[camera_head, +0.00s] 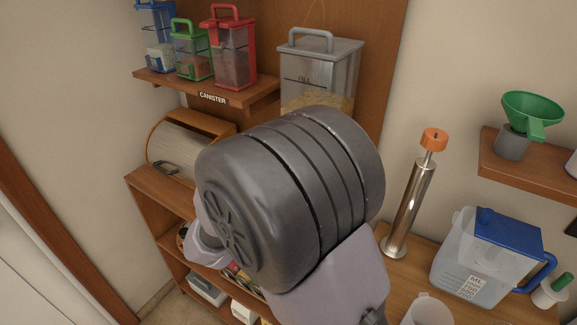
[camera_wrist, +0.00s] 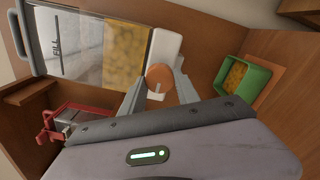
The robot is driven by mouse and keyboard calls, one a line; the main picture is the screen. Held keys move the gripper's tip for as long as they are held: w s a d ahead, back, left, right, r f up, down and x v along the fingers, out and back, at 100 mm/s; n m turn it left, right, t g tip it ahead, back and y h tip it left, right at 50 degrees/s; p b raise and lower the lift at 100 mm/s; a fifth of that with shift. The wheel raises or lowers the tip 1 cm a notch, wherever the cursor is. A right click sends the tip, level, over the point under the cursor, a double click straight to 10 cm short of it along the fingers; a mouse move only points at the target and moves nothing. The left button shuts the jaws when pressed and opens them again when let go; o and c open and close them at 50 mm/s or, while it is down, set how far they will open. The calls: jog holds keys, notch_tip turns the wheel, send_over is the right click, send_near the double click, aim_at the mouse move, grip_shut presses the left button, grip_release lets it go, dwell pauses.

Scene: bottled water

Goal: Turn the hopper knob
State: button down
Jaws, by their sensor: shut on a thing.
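The hopper (camera_head: 322,68) is a clear, lidded container marked FILL, partly filled with yellow grains, mounted on the wooden back panel. It shows tilted in the wrist view (camera_wrist: 85,45), with a white outlet block (camera_wrist: 165,47) at its lower end. The orange round knob (camera_wrist: 159,77) with a pale slot or mark sits at this block. My gripper (camera_wrist: 161,84) is shut on the knob, one grey finger on each side. In the head view my arm hides the knob, the gripper and the hopper's lower part.
A green tray of yellow grains (camera_wrist: 260,80) stands near the outlet in the wrist view. Blue, green and red canisters (camera_head: 229,55) stand on the left shelf. A metal cylinder (camera_head: 407,205), a blue-lidded jug (camera_head: 470,255) and a green funnel (camera_head: 533,108) are at right.

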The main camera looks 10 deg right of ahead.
jog(key=c, duration=0.9)
grip_release()
jog(key=p+v, duration=0.4)
jog(key=v, duration=1.3)
jog(key=shift+s+a+r, duration=0.1)
jog(key=shift+s+a, duration=0.05)
